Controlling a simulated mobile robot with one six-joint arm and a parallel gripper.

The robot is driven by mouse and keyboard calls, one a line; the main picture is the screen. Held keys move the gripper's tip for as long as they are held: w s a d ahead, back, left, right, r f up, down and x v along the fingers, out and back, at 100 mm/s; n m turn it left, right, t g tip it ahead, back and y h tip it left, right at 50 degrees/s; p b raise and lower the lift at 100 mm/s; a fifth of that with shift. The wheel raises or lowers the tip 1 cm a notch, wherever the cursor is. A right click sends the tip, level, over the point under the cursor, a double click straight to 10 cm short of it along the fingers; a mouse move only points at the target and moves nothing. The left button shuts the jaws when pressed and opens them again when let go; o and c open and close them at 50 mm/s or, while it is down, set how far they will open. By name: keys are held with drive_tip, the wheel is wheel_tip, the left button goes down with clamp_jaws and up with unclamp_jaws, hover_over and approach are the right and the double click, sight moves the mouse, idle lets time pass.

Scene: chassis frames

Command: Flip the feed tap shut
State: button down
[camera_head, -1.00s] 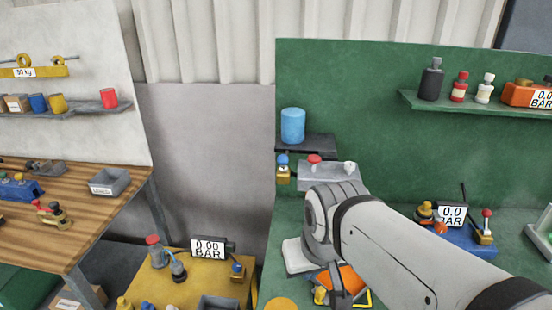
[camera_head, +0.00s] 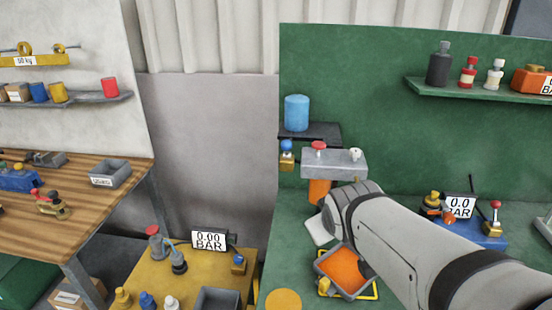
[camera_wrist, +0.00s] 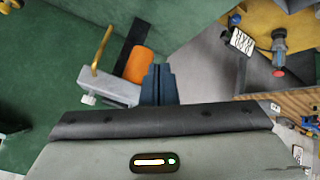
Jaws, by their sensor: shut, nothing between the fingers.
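A grey block (camera_head: 335,163) with a red knob (camera_head: 319,146) and a white knob (camera_head: 355,154) stands out from the green board. A small gold lever (camera_head: 357,180) shows below its right end; in the wrist view the gold lever (camera_wrist: 102,48) sticks out from the block (camera_wrist: 112,88), beside an orange cylinder (camera_wrist: 138,64). I take this lever as the feed tap, though no label shows. My gripper (camera_wrist: 158,70) is shut and empty, its dark fingers right beside the orange cylinder and apart from the lever. In the head view my wrist hides the fingers.
A blue cylinder (camera_head: 296,112) stands on a black shelf, with a blue-topped brass fitting (camera_head: 287,156) below. A grey tray with orange contents (camera_head: 345,270) lies on the green bench. A blue gauge unit (camera_head: 478,234) stands right of my arm. A yellow table (camera_head: 200,275) is at lower left.

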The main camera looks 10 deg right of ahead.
drive_tip(key=w+n+t+y+b, duration=0.3)
drive_tip(key=n+t+b, duration=0.3)
drive_tip(key=n, duration=0.4)
drive_tip(key=w+d+n+t+y+b, duration=0.1)
drive_tip(key=w+n+t+y+b, duration=0.2)
drive_tip(key=n, duration=0.7)
drive_tip(key=t+y+b, duration=0.2)
drive_tip(key=t+b, duration=0.1)
drive_tip(key=b, duration=0.1)
drive_tip(key=shift+w+d+n+b, duration=0.15)
drive_tip(key=shift+n+b, duration=0.15)
drive_tip(key=shift+w, duration=0.1)
drive_tip(key=p, duration=0.9)
approach(289, 149)
drive_tip(key=x, duration=0.5)
drive_tip(key=shift+w, duration=0.9)
